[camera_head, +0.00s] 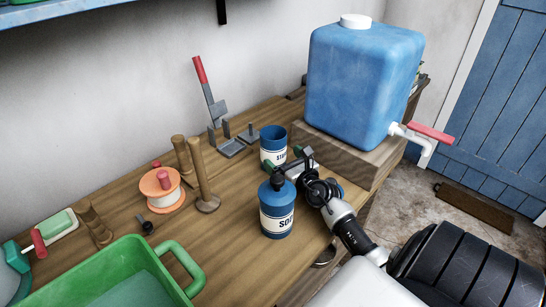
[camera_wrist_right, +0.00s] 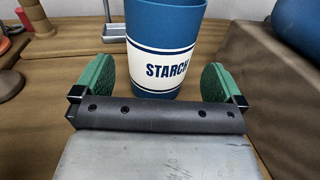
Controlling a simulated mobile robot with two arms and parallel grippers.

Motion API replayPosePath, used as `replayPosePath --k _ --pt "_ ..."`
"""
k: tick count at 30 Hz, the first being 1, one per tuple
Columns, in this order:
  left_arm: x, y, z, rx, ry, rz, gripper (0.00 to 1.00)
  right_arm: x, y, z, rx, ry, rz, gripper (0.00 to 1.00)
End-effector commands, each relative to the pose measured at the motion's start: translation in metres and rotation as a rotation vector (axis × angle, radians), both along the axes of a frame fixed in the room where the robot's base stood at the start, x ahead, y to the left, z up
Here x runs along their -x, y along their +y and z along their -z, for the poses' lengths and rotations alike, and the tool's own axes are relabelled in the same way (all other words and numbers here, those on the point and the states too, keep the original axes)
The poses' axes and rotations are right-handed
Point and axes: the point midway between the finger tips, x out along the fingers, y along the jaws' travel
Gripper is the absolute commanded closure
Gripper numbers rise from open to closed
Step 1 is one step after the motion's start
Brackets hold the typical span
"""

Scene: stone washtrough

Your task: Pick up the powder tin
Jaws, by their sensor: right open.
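The powder tin (camera_head: 273,143) is an upright blue cylinder with a white band; the band reads STARCH in the right wrist view (camera_wrist_right: 166,68). It stands on the wooden bench, left of the blue water tank. My right gripper (camera_head: 286,160) is at the tin's near side. In the right wrist view its two green fingers (camera_wrist_right: 157,84) are open, one to each side of the tin's lower part. The gripper hides part of the tin in the head view. My left gripper is not in view.
A blue soap bottle (camera_head: 276,208) stands close by the right wrist. The blue tank (camera_head: 362,80) sits on a wooden block (camera_head: 335,153) to the right. A grey metal stand (camera_head: 231,147) is behind. A spool (camera_head: 162,190), wooden pegs (camera_head: 205,180) and green basin (camera_head: 180,262) lie left.

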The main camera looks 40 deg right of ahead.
Motion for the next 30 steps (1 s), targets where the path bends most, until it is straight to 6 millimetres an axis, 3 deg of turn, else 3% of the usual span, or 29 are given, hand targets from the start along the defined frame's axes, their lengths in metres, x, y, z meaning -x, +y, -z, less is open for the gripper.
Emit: replayPosePath --k 5,15,23,30 --pt "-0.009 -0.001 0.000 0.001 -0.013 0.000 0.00 -0.011 -0.002 0.000 -0.001 0.002 0.000 0.00" --pt "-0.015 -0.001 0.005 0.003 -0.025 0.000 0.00 -0.054 -0.007 0.000 -0.002 0.001 0.000 0.00" --pt "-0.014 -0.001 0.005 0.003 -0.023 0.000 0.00 -0.055 -0.007 0.000 -0.002 0.003 0.000 0.00" --pt "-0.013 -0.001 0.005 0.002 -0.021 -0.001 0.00 -0.055 -0.007 0.000 -0.002 0.003 0.000 0.37"
